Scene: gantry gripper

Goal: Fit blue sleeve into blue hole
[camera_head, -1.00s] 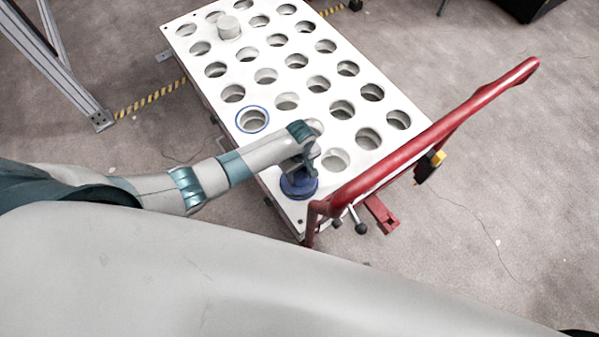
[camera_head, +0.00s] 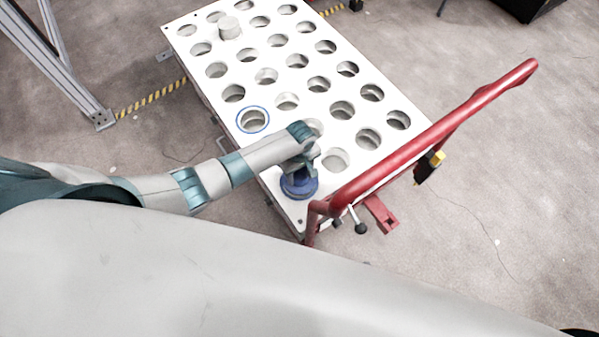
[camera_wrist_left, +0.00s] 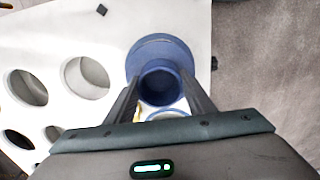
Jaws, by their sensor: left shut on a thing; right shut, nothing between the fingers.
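The blue sleeve (camera_head: 300,190) is at the near corner of the white perforated table top (camera_head: 290,213), beside the red handle. My left gripper (camera_head: 298,172) is over it and shut on it. In the left wrist view the sleeve (camera_wrist_left: 147,52) shows a wide round flange and a narrower open tube between the fingers of the left gripper (camera_wrist_left: 160,88). I cannot tell whether the sleeve touches the table top. The blue hole (camera_head: 253,119), ringed in blue, lies farther back along the table's left edge and is empty. My right gripper is out of view.
A red handlebar (camera_head: 440,132) runs along the table's near right side. A pale cylinder (camera_head: 229,27) stands at the far left among rows of open holes. A metal frame (camera_head: 62,68) stands on the floor at left.

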